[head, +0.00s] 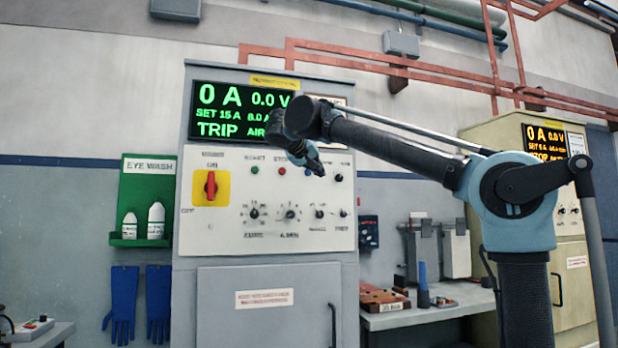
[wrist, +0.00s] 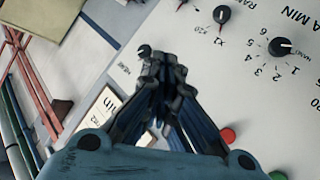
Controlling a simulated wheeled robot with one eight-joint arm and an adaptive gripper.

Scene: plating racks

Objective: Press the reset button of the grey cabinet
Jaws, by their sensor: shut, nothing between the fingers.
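The grey cabinet (head: 270,270) stands at the centre of the head view, its lit display (head: 215,128) reading 0 A, 0.0 V and TRIP. Its white panel carries a green button (head: 255,170) and a red button (head: 283,171). A blue button (head: 308,173) is in the same row, partly covered by my gripper (head: 319,171); its label is not readable. My gripper is shut and empty, its fingertips in front of the panel's upper right part. In the wrist view the fingers (wrist: 162,60) point at the panel, with the red button (wrist: 228,134) to their lower right. The blue button is hidden there.
A red rotary switch (head: 210,186) on a yellow plate and several black knobs (head: 291,214) share the panel. A beige cabinet (head: 490,135) stands at the right. A bench (head: 425,315) with tools lies between them. An eye-wash board (head: 147,190) hangs at the left.

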